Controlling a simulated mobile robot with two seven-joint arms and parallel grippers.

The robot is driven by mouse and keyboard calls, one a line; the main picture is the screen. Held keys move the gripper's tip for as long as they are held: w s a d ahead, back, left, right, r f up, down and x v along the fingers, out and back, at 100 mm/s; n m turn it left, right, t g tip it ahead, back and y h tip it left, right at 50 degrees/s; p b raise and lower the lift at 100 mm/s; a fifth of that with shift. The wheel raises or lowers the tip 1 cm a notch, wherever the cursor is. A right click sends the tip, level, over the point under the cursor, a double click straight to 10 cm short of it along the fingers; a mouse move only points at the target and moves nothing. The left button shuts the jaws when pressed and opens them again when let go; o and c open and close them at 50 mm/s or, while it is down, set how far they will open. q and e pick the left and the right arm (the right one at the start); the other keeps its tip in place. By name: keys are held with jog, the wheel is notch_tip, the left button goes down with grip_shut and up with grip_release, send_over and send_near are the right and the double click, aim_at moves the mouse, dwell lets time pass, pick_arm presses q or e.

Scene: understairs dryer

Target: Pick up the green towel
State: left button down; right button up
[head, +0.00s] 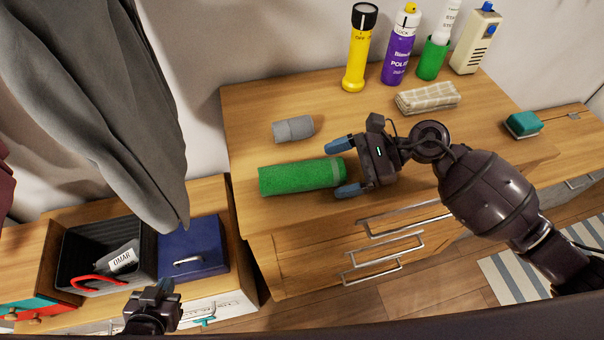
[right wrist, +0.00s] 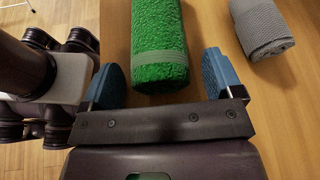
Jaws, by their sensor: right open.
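The green towel (head: 295,177) is rolled up and lies on the wooden dresser top, with a lighter band near its right end. My right gripper (head: 342,168) is open at that right end, its blue fingertips on either side of the roll. In the right wrist view the towel (right wrist: 159,45) reaches in between the two fingers (right wrist: 165,78), with gaps on both sides. My left gripper (head: 158,296) is low at the bottom left, away from the towel; its jaw state is unclear.
A grey rolled cloth (head: 293,129) lies just behind the towel. A yellow flashlight (head: 358,55), a purple can (head: 398,52), a green container (head: 433,57) and a folded checked cloth (head: 428,97) stand farther back. A black bin (head: 75,262) and a blue box (head: 192,249) sit lower left.

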jog(key=c, duration=1.1)
jog(key=shift+o, duration=0.2)
jog(key=shift+r, duration=0.1)
